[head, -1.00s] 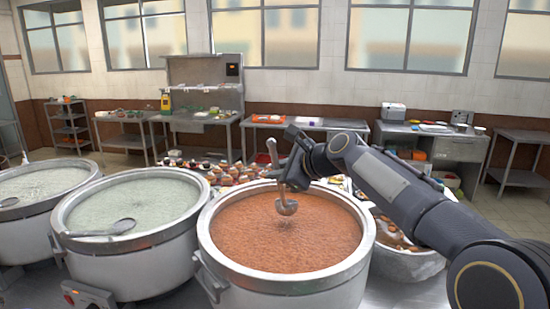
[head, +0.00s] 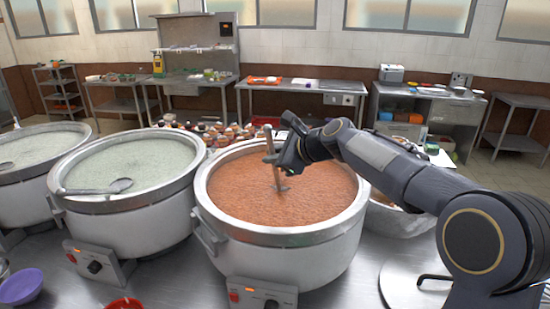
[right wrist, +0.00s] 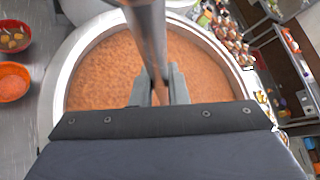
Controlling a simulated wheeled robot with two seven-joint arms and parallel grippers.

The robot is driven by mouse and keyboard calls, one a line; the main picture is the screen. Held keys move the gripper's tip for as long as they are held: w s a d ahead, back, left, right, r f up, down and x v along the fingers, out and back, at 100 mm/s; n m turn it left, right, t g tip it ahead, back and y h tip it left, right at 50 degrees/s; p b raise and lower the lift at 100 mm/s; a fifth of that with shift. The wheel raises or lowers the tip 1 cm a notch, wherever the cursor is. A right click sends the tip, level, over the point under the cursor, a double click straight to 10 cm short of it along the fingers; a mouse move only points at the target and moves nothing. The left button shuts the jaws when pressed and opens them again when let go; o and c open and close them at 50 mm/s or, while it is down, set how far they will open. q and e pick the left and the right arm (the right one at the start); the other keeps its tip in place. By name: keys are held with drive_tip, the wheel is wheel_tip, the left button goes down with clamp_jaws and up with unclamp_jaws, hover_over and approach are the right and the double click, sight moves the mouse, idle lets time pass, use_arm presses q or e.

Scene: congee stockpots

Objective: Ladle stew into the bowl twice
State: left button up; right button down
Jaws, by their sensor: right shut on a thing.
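My right gripper (head: 274,158) is shut on the handle of a metal ladle (head: 280,187), over the pot of orange-brown stew (head: 250,196). The ladle is nearly upright and its lower end is at the stew surface; how much it holds cannot be told. In the right wrist view the ladle handle (right wrist: 148,45) rises between the fingers (right wrist: 152,88) above the stew (right wrist: 100,75). An orange bowl (right wrist: 13,97) with orange content stands left of the pot there. A red-orange bowl (head: 122,305) shows partly at the head view's bottom edge. My left gripper is out of view.
Two pots of pale congee (head: 130,166) (head: 35,150) stand to the left, with ladles on them. A purple bowl (head: 22,287) is at the lower left. Several food items (head: 205,130) lie behind the stew pot. A red bowl (right wrist: 14,40) with food shows in the wrist view.

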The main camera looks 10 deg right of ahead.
sight(267, 127)
drive_tip(key=s+a+f+n+t+b, duration=0.2)
drive_tip(key=s+f+b, duration=0.2)
drive_tip(key=b, duration=0.5)
drive_tip(key=shift+s+a+f, duration=0.3)
drive_tip(key=shift+s, duration=0.85)
drive_tip(key=shift+r, duration=0.15)
wheel_tip(267, 127, up, 15)
drive_tip(key=p, duration=1.5)
drive_tip(key=shift+f, duration=0.25)
